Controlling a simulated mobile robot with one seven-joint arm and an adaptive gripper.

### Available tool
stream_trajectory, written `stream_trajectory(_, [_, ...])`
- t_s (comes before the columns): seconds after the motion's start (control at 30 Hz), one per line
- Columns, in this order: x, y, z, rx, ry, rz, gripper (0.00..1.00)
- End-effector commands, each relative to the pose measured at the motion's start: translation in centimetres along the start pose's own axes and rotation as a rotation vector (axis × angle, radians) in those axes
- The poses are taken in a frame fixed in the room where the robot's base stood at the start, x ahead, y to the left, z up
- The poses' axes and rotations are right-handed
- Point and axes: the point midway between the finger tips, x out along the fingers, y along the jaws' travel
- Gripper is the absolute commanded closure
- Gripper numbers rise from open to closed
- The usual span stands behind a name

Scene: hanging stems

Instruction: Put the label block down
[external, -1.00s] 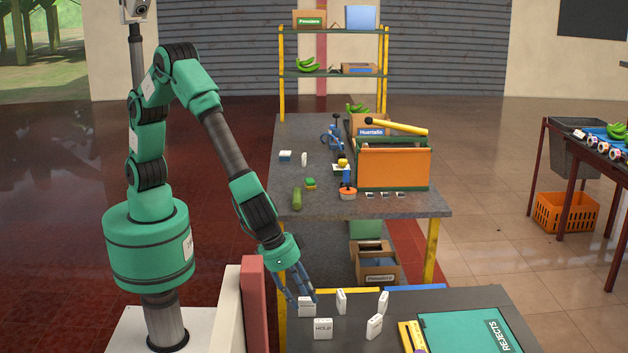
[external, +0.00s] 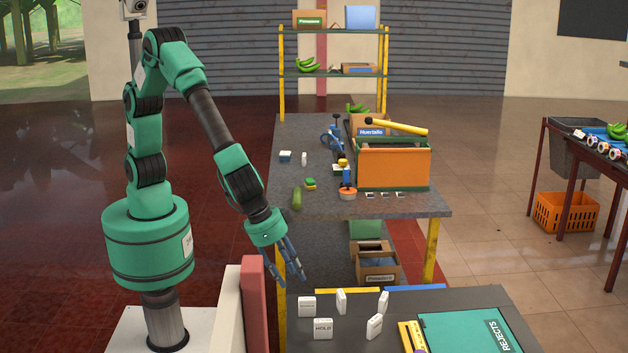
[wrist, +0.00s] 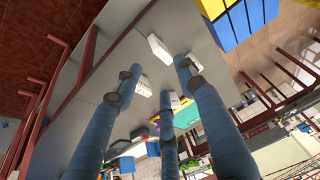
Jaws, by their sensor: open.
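A white label block (external: 307,306) stands on the near grey table (external: 455,300), close to its left side; the dark print on its face is too small to read. My gripper (external: 292,282) is above and a little left of this block, with its blue fingers spread, empty and apart from it. A white block marked HOLD (external: 323,328) stands just in front of it. More white blocks stand to the right (external: 341,301), (external: 383,302), (external: 374,326). In the wrist view, white blocks (wrist: 158,47) show on the tabletop beyond the spread fingers.
A green REJECTS case (external: 465,332) lies at the table's right, beside a yellow item (external: 413,338). Yellow (external: 347,291) and blue (external: 414,288) strips lie along the back edge. A red panel (external: 254,305) rises left of the table. Another worktable with an orange box (external: 393,168) stands behind.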

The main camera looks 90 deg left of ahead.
Motion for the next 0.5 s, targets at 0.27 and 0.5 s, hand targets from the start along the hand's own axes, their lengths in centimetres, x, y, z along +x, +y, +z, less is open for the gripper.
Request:
stream_trajectory(0.27, [0.00,0.00,-0.02,0.000,0.000,0.000,0.60])
stream_trajectory(0.5, [-0.28,-0.38,-0.33,-0.002,0.001,0.000,0.60])
